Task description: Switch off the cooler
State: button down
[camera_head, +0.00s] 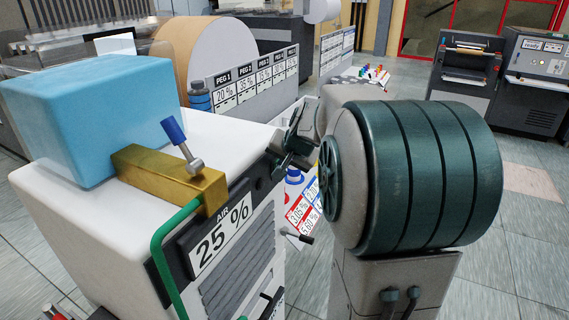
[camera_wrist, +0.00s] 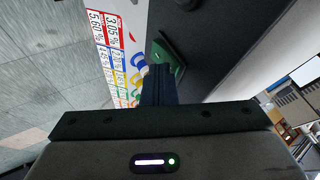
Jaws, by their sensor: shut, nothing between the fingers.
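A white cabinet (camera_head: 95,235), which appears to be the cooler, stands at the left in the head view. Its front has a black panel (camera_head: 262,172), a grey louvred area (camera_head: 238,268) and an "AIR 25 %" plate (camera_head: 221,236). A black lever (camera_head: 301,238) sticks out lower on the front. My gripper (camera_head: 283,170) is at the cabinet's upper front corner, close to the black panel. In the wrist view my gripper (camera_wrist: 160,72) is shut and empty. Its fingertips are beside a dark green part (camera_wrist: 170,54) on a dark surface; I cannot tell whether they touch.
A brass block (camera_head: 170,178) with a blue-handled lever (camera_head: 178,140) and a light-blue box (camera_head: 90,115) sit on the cabinet top. A green hose (camera_head: 163,262) runs down its side. Labelled panels (camera_head: 240,85) stand behind. The floor (camera_head: 500,285) at right is clear.

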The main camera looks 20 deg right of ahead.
jog(key=shift+r+p, duration=0.5)
jog(key=shift+r, duration=0.3)
jog(key=b+v, duration=0.2)
jog(key=v, duration=1)
jog(key=shift+d, duration=0.5)
